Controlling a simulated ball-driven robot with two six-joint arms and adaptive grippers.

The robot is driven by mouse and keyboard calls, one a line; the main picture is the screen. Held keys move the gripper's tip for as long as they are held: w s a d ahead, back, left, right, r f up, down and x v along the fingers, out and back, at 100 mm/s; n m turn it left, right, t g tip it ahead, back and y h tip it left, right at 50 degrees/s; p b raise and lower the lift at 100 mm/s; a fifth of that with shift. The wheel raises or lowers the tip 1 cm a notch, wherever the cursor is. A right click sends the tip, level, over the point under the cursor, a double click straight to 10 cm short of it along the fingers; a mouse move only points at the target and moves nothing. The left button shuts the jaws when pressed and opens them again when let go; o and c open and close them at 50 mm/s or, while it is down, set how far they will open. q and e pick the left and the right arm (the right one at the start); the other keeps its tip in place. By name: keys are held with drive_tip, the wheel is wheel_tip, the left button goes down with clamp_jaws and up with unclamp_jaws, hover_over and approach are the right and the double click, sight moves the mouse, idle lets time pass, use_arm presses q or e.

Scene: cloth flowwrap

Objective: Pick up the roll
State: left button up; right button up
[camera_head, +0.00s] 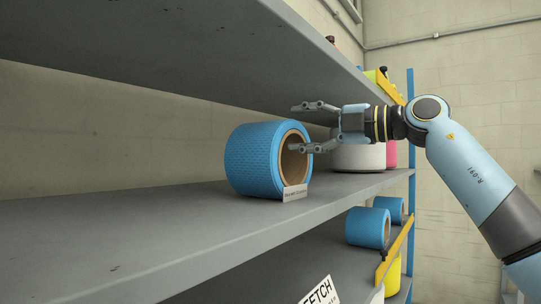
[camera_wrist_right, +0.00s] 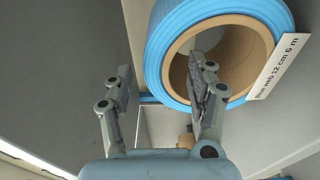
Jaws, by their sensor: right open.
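A blue textured roll (camera_head: 250,160) with a brown cardboard core stands on the middle shelf, its open end facing right. It also shows at the top of the right wrist view (camera_wrist_right: 155,62). My right gripper (camera_head: 294,127) is open at the roll's open end, fingers pointing left. The upper finger is at the height of the roll's top edge; the lower finger overlaps the core opening. In the right wrist view, the fingers (camera_wrist_right: 163,66) lie either side of the roll's blue wall, one over the core hole. I cannot tell how deep it reaches. My left gripper is not in view.
A small label (camera_head: 294,193) stands at the roll's front on the grey shelf (camera_head: 130,235). A white roll (camera_head: 358,157) and a pink one (camera_head: 391,154) stand behind my gripper. The upper shelf (camera_head: 200,50) hangs close above. More blue rolls (camera_head: 367,227) sit below. The middle shelf's left is clear.

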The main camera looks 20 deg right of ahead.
sight(273, 130)
drive_tip(key=shift+x, duration=0.95)
drive_tip(key=shift+w+a+r+p, duration=0.15)
drive_tip(key=shift+w+a+p, duration=0.15)
drive_tip(key=shift+p, duration=0.15)
drive_tip(key=p+x, duration=0.1)
drive_tip(key=x, duration=0.2)
drive_tip(key=shift+w+a+p, duration=0.15)
drive_tip(key=shift+a+p, duration=0.15)
drive_tip(key=shift+a, duration=0.05)
drive_tip(key=shift+w+a, duration=0.2)
drive_tip(key=shift+w, duration=0.05)
drive_tip(key=shift+s+d, duration=0.1)
drive_tip(key=shift+d, duration=0.05)
drive_tip(key=shift+c, duration=0.5)
clamp_jaws()
